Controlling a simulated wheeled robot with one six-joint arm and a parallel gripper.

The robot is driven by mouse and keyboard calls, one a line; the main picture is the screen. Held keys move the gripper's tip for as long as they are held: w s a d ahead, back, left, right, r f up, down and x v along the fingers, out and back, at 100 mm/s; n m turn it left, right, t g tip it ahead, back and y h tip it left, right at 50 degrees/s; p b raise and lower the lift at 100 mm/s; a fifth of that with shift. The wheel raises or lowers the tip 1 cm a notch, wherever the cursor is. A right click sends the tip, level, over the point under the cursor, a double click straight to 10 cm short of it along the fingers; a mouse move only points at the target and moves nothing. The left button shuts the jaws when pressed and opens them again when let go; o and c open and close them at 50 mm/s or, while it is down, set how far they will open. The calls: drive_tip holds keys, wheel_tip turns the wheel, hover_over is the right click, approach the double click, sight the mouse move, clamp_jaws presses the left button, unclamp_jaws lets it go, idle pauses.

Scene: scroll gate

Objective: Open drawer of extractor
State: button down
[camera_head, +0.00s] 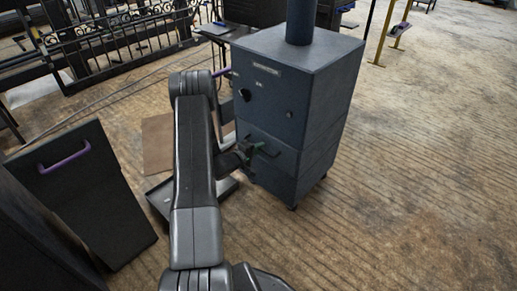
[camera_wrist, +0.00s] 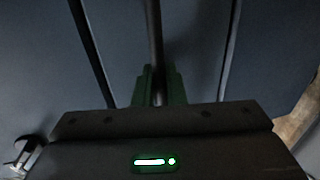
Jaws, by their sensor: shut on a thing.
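The extractor (camera_head: 262,90) is a dark blue-grey cabinet on casters with a pipe rising from its top. Its drawer (camera_head: 275,170) is the lower front section, and a dark handle (camera_head: 266,148) sticks out near its top. In the head view my gripper (camera_head: 248,149), with green fingertips, is at this handle. In the wrist view my gripper (camera_wrist: 159,88) is shut on the dark handle bar (camera_wrist: 155,40), which runs up between the green fingers. The blue-grey face behind it fills most of that view. The head view shows no clear gap around the drawer.
A dark panel with a purple handle (camera_head: 64,158) stands at the left. A low tray (camera_head: 160,196) and a brown board (camera_head: 157,144) lie by my arm. Ornate black railings (camera_head: 120,40) stand at the back left.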

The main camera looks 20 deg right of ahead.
drive_tip(key=f+p+v, duration=0.1)
drive_tip(key=f+v, duration=0.1)
drive_tip(key=v, duration=0.9)
drive_tip(key=a+f+p+v, duration=0.1)
drive_tip(key=f+p+v, duration=0.1)
drive_tip(key=v, duration=0.9)
drive_tip(key=shift+s+f, duration=0.35)
drive_tip(key=shift+s, duration=0.05)
drive_tip(key=shift+a, duration=0.1)
drive_tip(key=c, duration=1.6)
unclamp_jaws()
drive_tip(key=shift+p, duration=0.3)
drive_tip(key=p+v, duration=0.3)
drive_tip(key=v, duration=1)
drive_tip(key=shift+s+a, duration=0.15)
drive_tip(key=shift+a, duration=0.2)
